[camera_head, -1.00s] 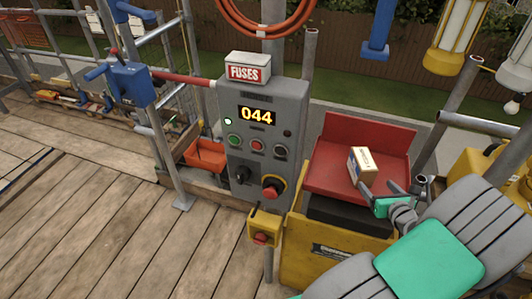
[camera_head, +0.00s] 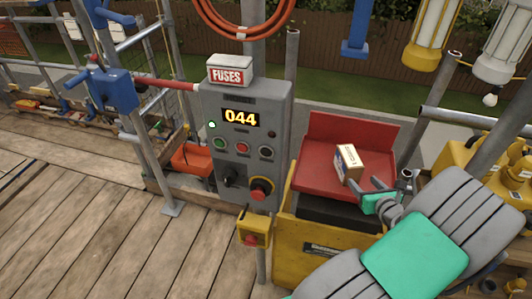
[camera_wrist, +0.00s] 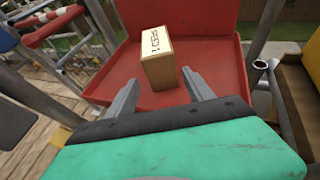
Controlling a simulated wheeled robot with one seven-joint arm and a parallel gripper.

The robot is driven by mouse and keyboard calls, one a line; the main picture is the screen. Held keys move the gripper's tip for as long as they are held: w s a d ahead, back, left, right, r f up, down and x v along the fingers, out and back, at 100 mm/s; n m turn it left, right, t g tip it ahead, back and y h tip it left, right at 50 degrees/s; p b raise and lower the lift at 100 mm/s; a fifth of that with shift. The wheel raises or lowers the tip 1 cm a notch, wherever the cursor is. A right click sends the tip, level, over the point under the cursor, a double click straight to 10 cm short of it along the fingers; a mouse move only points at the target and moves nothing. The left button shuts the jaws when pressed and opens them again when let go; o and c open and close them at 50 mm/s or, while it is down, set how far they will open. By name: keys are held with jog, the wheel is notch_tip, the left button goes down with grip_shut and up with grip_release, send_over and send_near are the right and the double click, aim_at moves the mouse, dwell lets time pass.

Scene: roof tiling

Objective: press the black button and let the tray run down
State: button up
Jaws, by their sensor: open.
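The grey control panel (camera_head: 240,135) stands upright in the head view, its display reading 044. Below the display sit a green button (camera_head: 219,143), a red button (camera_head: 243,147) and a dark, black-looking button (camera_head: 266,152) with a pale ring. The red tray (camera_head: 318,172) is right of the panel, on a yellow frame. A small cardboard box (camera_head: 348,165) stands in it; it also shows in the wrist view (camera_wrist: 158,60). My gripper (camera_head: 366,184) is open and empty at the tray's near right side, its fingers pointing toward the box without gripping it.
A FUSES box (camera_head: 230,71) sits on top of the panel. A red knob on yellow (camera_head: 260,189) and a yellow box with a red button (camera_head: 252,232) are lower down. Orange hose hangs above. Lanterns and yellow equipment crowd the right; planks lie clear at left.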

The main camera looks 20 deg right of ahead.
grip_shut()
dwell(0.4)
dwell(0.9)
jog(key=w+a+r+n+g+y, duration=0.1)
jog(key=w+a+n+g+y, duration=0.3)
jog(key=a+n, duration=0.7)
jog(key=s+a+r+n+g, duration=0.2)
jog(key=s+a+r+n, duration=0.2)
jog(key=a+n, duration=0.7)
jog(key=s+a+r+n+g+h, duration=0.1)
jog(key=s+a+r+n+g, duration=0.2)
jog(key=n, duration=1.3)
jog(key=s+a+r, duration=0.2)
jog(key=a+r, duration=0.3)
jog(key=a, duration=0.3)
jog(key=shift+r, duration=0.3)
